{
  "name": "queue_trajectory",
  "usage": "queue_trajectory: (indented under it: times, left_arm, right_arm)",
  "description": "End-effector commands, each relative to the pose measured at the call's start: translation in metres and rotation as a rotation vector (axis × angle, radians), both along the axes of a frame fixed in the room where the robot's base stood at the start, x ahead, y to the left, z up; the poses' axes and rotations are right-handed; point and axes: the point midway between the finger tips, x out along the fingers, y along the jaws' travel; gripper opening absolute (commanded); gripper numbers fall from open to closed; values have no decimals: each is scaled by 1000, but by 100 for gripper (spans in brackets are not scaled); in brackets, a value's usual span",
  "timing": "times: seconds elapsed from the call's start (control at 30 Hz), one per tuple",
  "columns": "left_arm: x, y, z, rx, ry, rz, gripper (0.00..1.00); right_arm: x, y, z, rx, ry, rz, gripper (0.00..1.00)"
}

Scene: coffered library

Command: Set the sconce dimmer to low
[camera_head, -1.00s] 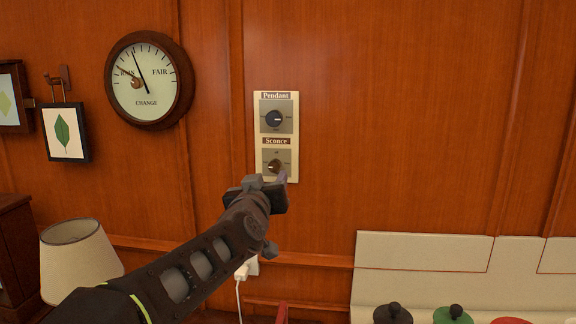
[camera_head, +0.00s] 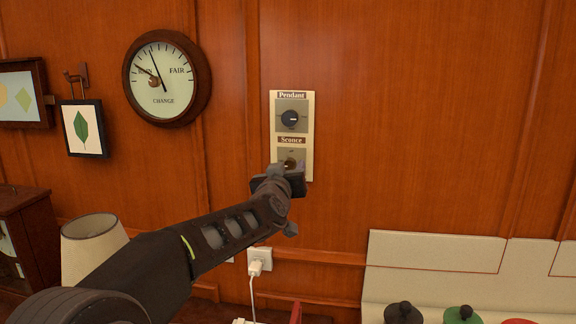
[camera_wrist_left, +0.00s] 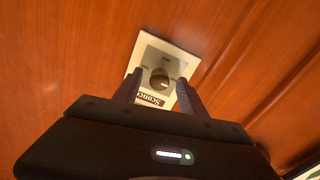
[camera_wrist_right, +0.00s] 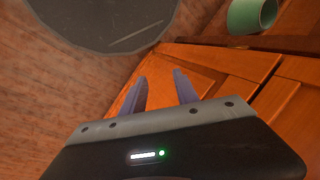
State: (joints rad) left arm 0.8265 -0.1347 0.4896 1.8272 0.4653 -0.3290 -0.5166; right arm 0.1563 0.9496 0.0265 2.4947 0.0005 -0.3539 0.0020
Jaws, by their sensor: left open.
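The sconce dimmer is a small brownish knob (camera_head: 290,162) on the lower half of a cream wall plate (camera_head: 309,136), under the label "Sconce". My left gripper (camera_head: 287,170) is in front of it and hides its lower part in the head view. In the left wrist view the knob (camera_wrist_left: 160,78) sits between the two open fingers, with a gap on each side. A light pointer mark shows on the knob, but its setting is hard to read. My right gripper (camera_wrist_right: 160,75) is open and empty, away from the plate, and not in the head view.
A dark Pendant knob (camera_head: 290,118) is just above. A round dial (camera_head: 167,78) and a leaf picture (camera_head: 83,128) hang to the left. A lamp shade (camera_head: 92,245) and a plugged-in socket (camera_head: 260,259) are below. Wall to the right is bare.

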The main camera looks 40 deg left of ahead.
Motion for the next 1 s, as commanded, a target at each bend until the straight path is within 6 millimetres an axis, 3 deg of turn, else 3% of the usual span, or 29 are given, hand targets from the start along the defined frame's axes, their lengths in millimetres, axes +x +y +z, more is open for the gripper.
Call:
queue_trajectory:
  times: [0.3, 0.87, 1.0]
  left_arm:
    - [2, 1, -1, 0, 0, 0, 48]
    - [2, 1, 0, 0, 0, 0, 2]
    - [2, 1, 0, 0, 0, -1, 0]
  right_arm:
    - [0, 0, 0, -1, 1, -1, 36]
    - [0, 0, 0, -1, 0, 0, 36]
    - [0, 0, 0, -1, 1, 0, 36]
